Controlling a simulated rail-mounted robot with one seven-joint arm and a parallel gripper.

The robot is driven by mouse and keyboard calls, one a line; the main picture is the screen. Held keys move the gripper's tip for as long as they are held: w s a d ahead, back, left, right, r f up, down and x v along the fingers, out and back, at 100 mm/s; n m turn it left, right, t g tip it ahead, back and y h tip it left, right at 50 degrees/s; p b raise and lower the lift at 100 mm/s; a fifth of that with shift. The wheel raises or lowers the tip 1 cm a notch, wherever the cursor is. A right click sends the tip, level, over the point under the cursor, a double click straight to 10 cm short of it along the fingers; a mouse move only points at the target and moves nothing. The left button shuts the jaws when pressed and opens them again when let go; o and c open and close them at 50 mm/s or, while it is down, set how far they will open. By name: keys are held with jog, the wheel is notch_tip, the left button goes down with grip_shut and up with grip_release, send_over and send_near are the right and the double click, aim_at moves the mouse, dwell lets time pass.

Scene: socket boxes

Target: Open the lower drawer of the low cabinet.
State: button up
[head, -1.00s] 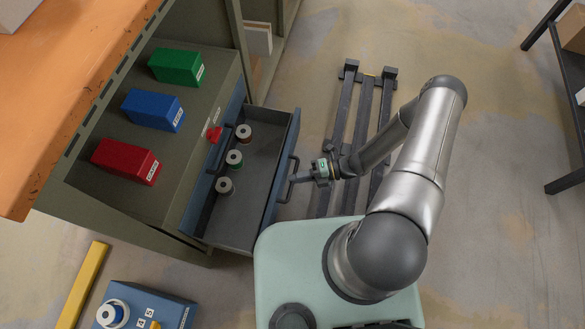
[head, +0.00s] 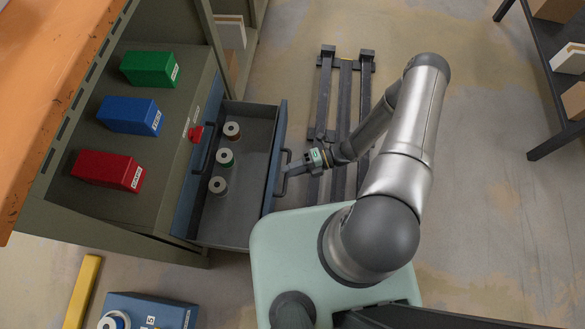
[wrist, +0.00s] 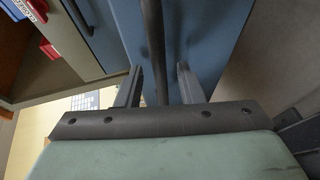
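The low cabinet (head: 160,205) is olive green with blue drawer fronts. Its lower drawer (head: 240,232) is pulled out, showing a grey interior with several spools (head: 225,158) in a row along its inner side. The upper drawer (head: 190,190) is shut, with a dark handle and a red piece by its top edge. My gripper (head: 290,171) is at the lower drawer's handle (head: 282,172). In the wrist view, the handle bar (wrist: 153,40) runs between my two fingers (wrist: 158,78), with a visible gap on each side, so the gripper is open around it.
Green (head: 150,69), blue (head: 130,115) and red (head: 107,170) boxes lie on the cabinet top under an orange worktop (head: 50,80). A dark rack (head: 340,110) lies on the floor behind my arm. A dark shelf (head: 560,100) stands at right, with free floor before it.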

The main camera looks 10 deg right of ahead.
jog(key=p+v, duration=0.2)
jog(key=v, duration=1.5)
jog(key=shift+d, duration=0.25)
